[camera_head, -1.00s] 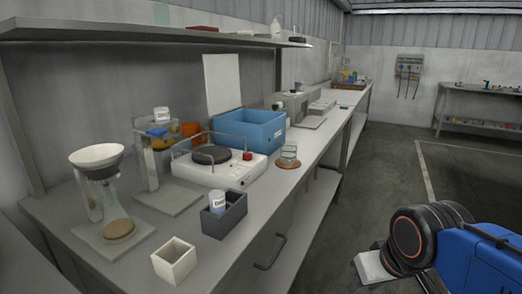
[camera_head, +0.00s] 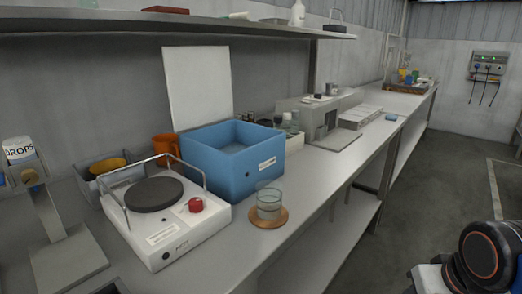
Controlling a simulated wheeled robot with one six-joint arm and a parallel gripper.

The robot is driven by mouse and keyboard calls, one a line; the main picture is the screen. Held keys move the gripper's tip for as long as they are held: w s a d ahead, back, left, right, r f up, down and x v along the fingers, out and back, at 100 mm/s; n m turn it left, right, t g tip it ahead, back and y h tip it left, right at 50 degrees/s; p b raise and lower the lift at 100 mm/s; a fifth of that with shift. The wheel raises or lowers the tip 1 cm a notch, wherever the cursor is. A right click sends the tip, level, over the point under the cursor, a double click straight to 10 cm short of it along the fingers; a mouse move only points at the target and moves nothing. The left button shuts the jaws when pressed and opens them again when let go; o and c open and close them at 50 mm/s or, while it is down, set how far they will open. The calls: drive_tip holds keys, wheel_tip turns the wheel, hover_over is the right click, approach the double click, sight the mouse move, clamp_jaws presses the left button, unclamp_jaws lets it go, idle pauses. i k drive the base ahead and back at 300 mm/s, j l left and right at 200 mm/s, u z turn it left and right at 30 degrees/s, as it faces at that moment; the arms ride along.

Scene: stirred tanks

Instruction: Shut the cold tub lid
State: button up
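A blue open-topped tub (camera_head: 255,175) with a white label on its front stands on the long bench, right behind the hot plate. It is the likeliest cold tub, though I cannot read its label. Its top is open and I see into it. A pale upright panel (camera_head: 200,88) rises behind its back edge; it may be the raised lid, but I cannot tell whether it joins the tub. Part of my arm shows at the lower right, far from the tub. My gripper's fingertips are not in view.
A white hot plate (camera_head: 160,233) with a rail and red knob stands left of the tub. A glass beaker (camera_head: 269,203) on a cork mat stands in front of it. Bottles (camera_head: 288,122) stand behind its right side. A shelf (camera_head: 150,22) overhangs the back. Floor at right is clear.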

sight(198, 77)
drive_tip(key=i+l+u, duration=0.2)
drive_tip(key=u, duration=0.15)
drive_tip(key=i+l+u, duration=0.1)
drive_tip(key=l+u, duration=0.25)
drive_tip(key=i+l+u, duration=0.15)
drive_tip(key=l+u, duration=0.15)
drive_tip(key=u, duration=0.3)
